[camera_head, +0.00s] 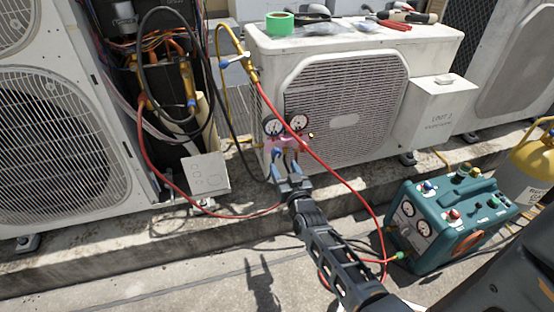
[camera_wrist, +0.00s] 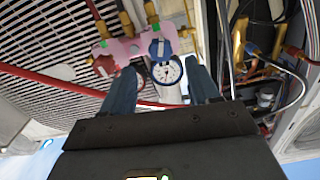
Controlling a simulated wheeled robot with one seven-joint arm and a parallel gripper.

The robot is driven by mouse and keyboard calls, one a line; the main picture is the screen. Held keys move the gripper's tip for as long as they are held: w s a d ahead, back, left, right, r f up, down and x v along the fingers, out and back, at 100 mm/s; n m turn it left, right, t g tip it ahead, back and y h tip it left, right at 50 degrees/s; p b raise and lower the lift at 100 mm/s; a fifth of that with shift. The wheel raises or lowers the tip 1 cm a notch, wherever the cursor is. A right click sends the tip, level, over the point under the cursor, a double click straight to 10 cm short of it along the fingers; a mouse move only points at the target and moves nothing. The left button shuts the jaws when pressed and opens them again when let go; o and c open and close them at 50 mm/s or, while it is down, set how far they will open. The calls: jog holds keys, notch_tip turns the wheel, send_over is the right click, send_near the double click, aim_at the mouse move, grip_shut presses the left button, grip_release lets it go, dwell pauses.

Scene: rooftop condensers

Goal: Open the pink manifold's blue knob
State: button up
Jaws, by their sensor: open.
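The pink manifold (camera_head: 287,143) hangs with its two round gauges (camera_head: 298,123) in front of the middle condenser's grille. In the wrist view the pink manifold (camera_wrist: 128,48) runs across the top, with the blue knob (camera_wrist: 160,48) near its right part and a red knob (camera_wrist: 104,66) to the left. One gauge (camera_wrist: 168,70) shows below the blue knob. My gripper (camera_head: 286,158) is open just below the manifold. In the wrist view my gripper (camera_wrist: 161,68) has its fingers apart, with the blue knob between and beyond the tips. Contact does not show. In the head view the fingers largely cover the knobs.
A red hose (camera_head: 332,171) slants past the manifold to the teal recovery machine (camera_head: 450,222) at right. A black hose (camera_head: 228,125) hangs at left. The middle condenser (camera_head: 345,110) stands close behind. A grey box (camera_head: 206,175) sits on the ledge. Bare floor is free at front left.

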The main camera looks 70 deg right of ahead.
aim_at(277, 155)
jog(key=b+x, duration=0.2)
jog(key=x, duration=0.5)
jog(key=shift+w+d, duration=0.25)
